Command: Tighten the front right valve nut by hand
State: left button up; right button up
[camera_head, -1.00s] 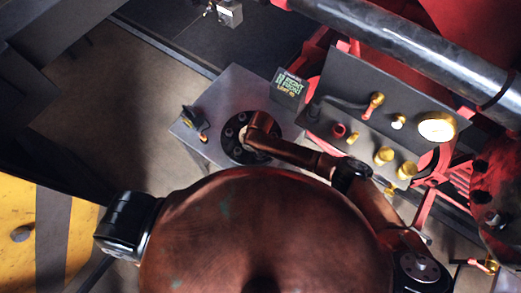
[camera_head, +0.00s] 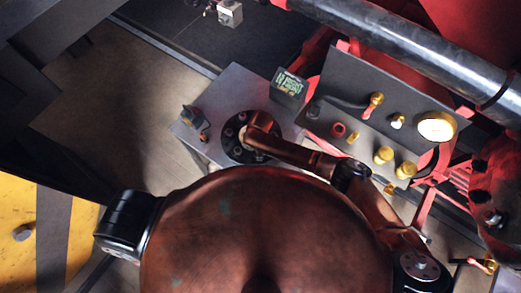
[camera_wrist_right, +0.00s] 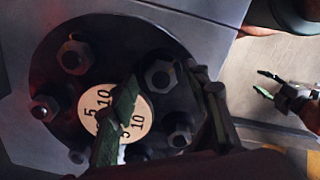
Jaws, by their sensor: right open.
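A round black flange (camera_head: 236,150) with a ring of bolts and nuts sits on a grey metal plate, partly hidden by my right arm in the head view. In the right wrist view, the flange (camera_wrist_right: 60,105) carries several hex nuts and a pale disc (camera_wrist_right: 140,112) marked 5 and 10. My right gripper (camera_wrist_right: 160,75) is open, its two fingers apart on either side of a hex nut (camera_wrist_right: 158,78) at the upper right of the flange. I cannot tell whether they touch it. My left gripper (camera_wrist_right: 264,83) is open and empty at the right edge of this view.
A small sign (camera_head: 290,86) with "RIGHT FRONT" lettering stands behind the flange. A panel with brass fittings and a gauge (camera_head: 436,126) is to its right. A small black item (camera_head: 192,117) sits on the plate's left. Floor left of the plate is clear.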

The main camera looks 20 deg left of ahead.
jog(key=shift+r, duration=0.1)
notch_tip(320, 180, up, 12)
dwell(0.5)
dwell(0.5)
